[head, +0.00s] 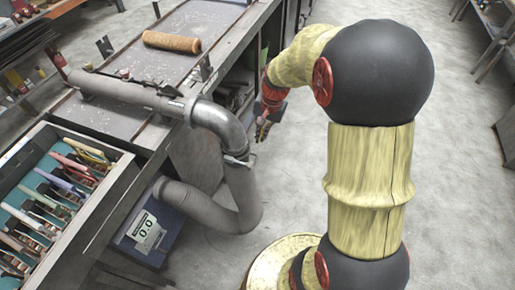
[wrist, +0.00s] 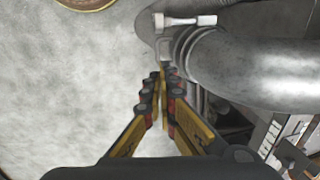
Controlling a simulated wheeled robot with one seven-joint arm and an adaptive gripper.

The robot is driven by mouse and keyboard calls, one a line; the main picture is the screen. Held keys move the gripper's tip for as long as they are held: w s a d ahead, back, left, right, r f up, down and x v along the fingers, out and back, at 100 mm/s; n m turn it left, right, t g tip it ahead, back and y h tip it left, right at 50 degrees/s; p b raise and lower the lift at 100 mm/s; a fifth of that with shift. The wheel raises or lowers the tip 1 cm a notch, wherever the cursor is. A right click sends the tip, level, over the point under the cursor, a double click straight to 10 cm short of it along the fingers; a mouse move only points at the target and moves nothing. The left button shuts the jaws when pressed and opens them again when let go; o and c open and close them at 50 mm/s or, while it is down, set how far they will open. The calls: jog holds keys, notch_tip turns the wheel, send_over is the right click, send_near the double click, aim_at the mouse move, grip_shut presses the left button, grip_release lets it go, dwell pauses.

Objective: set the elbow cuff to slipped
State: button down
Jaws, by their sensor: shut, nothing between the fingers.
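A shiny grey metal elbow (head: 222,122) curves down off the bench edge at the end of a straight pipe (head: 120,90). At its lower mouth sits the elbow cuff (head: 240,159), a band with a pale lever; a grey flexible tube (head: 240,195) runs on below it. In the wrist view the elbow (wrist: 265,70) fills the upper right, with the ringed cuff (wrist: 183,48) and its pale lever (wrist: 190,20) at its left end. My gripper (wrist: 160,76) is shut and empty, its tips close beside the cuff; contact is unclear. In the head view my gripper (head: 261,131) is right of the elbow.
The tube bends back to a blue box (head: 150,228) with a display under the bench. A brown roll (head: 172,41) lies on the bench top (head: 215,20). A tool drawer (head: 125,160) stands open at left. Floor (head: 460,160) is clear at right.

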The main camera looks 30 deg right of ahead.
aim_at(256, 160)
jog(key=f+b, duration=0.1)
jog(key=f, duration=0.3)
jog(key=w+a+f+b, duration=0.1)
jog(key=f+b, duration=0.1)
jog(key=f, duration=0.3)
jog(key=f+b, duration=0.1)
jog(key=f, duration=0.3)
jog(key=shift+w+a+f+b, duration=0.2)
jog(key=shift+w+b, duration=0.1)
jog(key=shift+w, duration=0.1)
notch_tip(256, 160, down, 5)
jog(key=shift+f+b, duration=0.1)
jog(key=shift+b, duration=0.4)
jog(key=shift+s, duration=0.1)
jog(key=shift+r+p, duration=0.45)
jog(key=shift+r, duration=0.05)
notch_tip(256, 160, up, 13)
jog(key=s+d+p, duration=0.1)
jog(key=p, duration=0.4)
jog(key=shift+s+d, duration=0.25)
jog(key=shift+s, duration=0.1)
